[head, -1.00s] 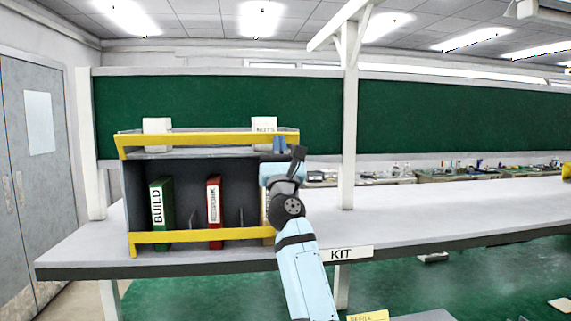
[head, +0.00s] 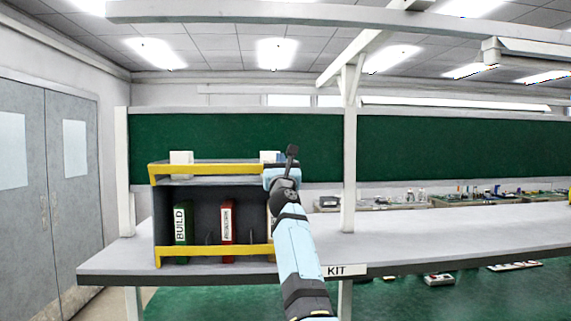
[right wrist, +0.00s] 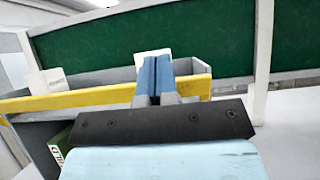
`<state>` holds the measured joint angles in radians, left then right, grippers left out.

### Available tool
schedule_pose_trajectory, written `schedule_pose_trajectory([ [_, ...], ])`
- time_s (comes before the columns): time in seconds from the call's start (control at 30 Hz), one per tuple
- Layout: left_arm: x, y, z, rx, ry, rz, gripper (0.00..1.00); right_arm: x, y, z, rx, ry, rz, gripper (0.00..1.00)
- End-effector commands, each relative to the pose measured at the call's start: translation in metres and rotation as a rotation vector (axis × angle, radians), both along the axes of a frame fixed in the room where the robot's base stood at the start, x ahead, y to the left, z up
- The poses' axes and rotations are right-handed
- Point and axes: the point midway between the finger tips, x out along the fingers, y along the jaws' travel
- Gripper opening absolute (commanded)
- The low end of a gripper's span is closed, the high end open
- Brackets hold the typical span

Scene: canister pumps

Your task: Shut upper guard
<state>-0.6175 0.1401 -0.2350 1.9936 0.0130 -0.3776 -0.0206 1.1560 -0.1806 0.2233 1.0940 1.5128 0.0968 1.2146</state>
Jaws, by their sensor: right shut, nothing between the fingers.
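The upper guard (head: 215,168) is a yellow bar along the front of the shelf unit's top level, at left in the head view. It also crosses the right wrist view (right wrist: 80,97). Its exact angle is hard to tell. My right gripper (head: 283,156) is at the bar's right end, partly hidden by my own arm. In the right wrist view its blue fingers (right wrist: 156,75) are pressed together, empty, and overlap the bar near its right end. I cannot tell whether they touch it. My left gripper is out of view.
A lower yellow bar (head: 205,255) fronts the shelf with a green BUILD binder (head: 180,228) and a red binder (head: 227,226). White boxes (head: 181,158) stand on the top level. A white post (head: 349,190) rises to the right.

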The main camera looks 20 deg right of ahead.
Motion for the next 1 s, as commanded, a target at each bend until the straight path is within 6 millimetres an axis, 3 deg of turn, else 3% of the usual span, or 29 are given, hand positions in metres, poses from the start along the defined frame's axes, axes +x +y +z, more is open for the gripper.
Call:
schedule_pose_trajectory([
  [1.0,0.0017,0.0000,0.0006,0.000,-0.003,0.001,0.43,0.0021,-0.0007,-0.0002,0.002,0.004,-0.001,0.00],
])
